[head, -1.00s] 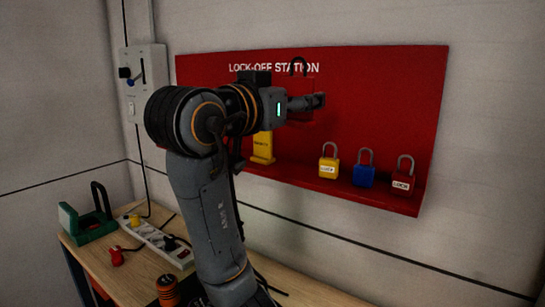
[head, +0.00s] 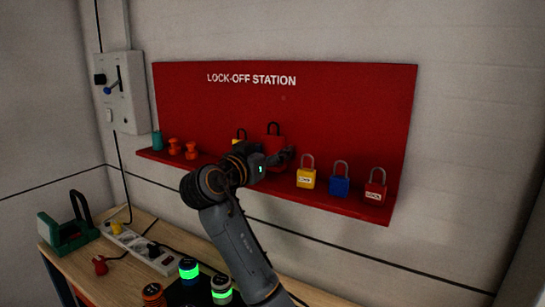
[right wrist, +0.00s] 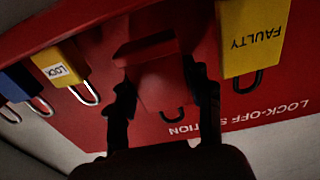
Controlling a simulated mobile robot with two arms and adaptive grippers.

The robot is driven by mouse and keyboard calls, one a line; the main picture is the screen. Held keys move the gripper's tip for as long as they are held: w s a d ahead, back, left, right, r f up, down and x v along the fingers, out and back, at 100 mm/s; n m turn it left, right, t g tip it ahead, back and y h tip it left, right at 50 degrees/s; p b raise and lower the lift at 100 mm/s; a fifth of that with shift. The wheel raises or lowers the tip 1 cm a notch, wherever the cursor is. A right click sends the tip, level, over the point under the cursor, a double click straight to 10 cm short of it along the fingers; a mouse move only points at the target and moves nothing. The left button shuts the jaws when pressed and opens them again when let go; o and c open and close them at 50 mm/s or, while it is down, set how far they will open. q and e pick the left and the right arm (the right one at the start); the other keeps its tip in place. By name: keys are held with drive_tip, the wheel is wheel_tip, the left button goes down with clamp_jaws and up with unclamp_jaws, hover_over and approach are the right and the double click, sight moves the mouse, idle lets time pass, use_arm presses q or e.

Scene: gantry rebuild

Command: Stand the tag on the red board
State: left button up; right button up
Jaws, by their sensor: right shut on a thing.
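The red tag (head: 274,136) has a dark hook-shaped loop on top and stands upright against the red board (head: 350,105). My right gripper (head: 283,157) is shut on it, low by the board's ledge. In the right wrist view the red tag (right wrist: 160,85) sits between the two dark fingers (right wrist: 165,90), upside down in that picture. I cannot tell whether its foot touches the ledge. A yellow tag marked FAULTY (right wrist: 250,40) stands beside it; in the head view it is mostly hidden behind my gripper. My left gripper is not in view.
Yellow (head: 306,178), blue (head: 339,185) and red (head: 375,191) padlocks stand on the ledge to the right. Orange pieces (head: 175,146) and a teal cylinder (head: 157,140) stand at its left end. Below are a workbench (head: 85,265), power strip (head: 140,248) and green-lit cylinders (head: 189,268).

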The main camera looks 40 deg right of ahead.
wheel_tip(320, 180, down, 2)
drive_tip(key=shift+f+p, duration=0.1)
drive_tip(key=shift+p, duration=0.35)
drive_tip(key=shift+d+f, duration=0.1)
drive_tip(key=shift+f, duration=0.05)
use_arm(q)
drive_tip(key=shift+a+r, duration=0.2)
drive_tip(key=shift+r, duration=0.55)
use_arm(e)
drive_tip(key=shift+s, duration=0.1)
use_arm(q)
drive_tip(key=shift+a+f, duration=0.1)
use_arm(e)
drive_tip(key=o, duration=0.7)
drive_tip(key=shift+f+b, duration=0.15)
drive_tip(key=shift+b, duration=0.15)
drive_tip(key=o, duration=0.5)
